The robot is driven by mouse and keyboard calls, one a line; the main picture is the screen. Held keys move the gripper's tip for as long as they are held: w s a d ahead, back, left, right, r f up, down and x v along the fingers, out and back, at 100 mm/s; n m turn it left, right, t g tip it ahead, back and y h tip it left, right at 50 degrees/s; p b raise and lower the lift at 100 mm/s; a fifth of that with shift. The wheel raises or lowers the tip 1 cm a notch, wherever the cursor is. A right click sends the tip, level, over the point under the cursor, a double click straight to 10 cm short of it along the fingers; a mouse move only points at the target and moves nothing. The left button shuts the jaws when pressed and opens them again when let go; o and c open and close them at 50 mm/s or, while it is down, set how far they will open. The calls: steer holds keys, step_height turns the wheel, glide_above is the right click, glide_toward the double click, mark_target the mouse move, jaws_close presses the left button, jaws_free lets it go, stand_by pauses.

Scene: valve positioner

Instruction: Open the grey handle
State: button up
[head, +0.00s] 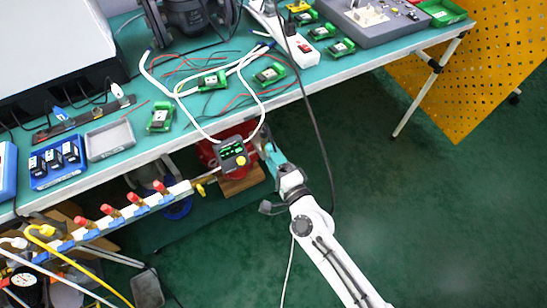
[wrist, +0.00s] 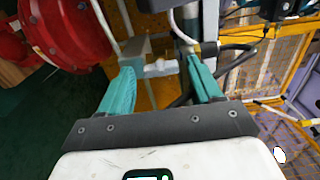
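My gripper (head: 271,156) has teal fingers and reaches under the front edge of the bench, beside a red valve body (head: 208,152). In the wrist view my gripper (wrist: 159,66) has its two fingers spread wide apart. A light grey handle (wrist: 161,68) lies crosswise between the fingertips, next to a grey block (wrist: 137,46). I cannot tell whether the fingers touch the handle. The red valve body (wrist: 72,30) is at the upper left of the wrist view. In the head view the handle is not clearly seen.
The teal bench (head: 150,68) carries green modules, white cables and a grey tray (head: 110,139). A green-faced positioner box (head: 232,152) sits just left of my gripper. A manifold with red-handled valves (head: 125,211) is at lower left. Green floor is free at right.

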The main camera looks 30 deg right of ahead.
steer(key=shift+o, duration=0.2)
steer(key=s+b, duration=0.2)
steer(key=s, duration=0.8)
steer(key=shift+s, duration=0.4)
stand_by(1.8)
